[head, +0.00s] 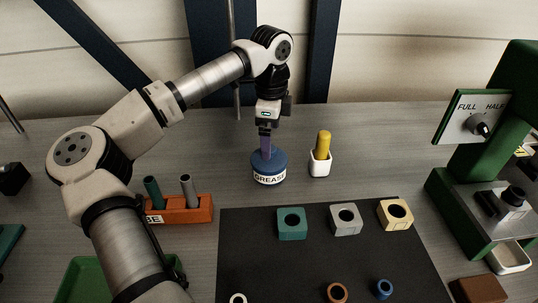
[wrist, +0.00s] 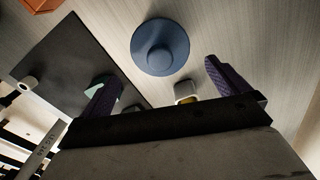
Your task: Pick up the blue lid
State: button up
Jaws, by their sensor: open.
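The blue lid (head: 277,161) sits on a round jar labelled GREASE (head: 268,179) on the grey bench. In the wrist view the lid (wrist: 150,35) is a blue disc with a raised round knob at its centre.
A yellow-handled item in a white holder (head: 319,168) stands close right of the jar. An orange rack (head: 187,212) with two tubes is at left. A black mat (head: 320,262) in front holds teal, grey and cream blocks. A green machine (head: 470,170) stands at right.

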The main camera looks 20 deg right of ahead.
aim_at(279, 160)
jog(key=shift+f+p, duration=1.15)
jog(key=shift+f, duration=1.6)
jog(key=c, duration=0.8)
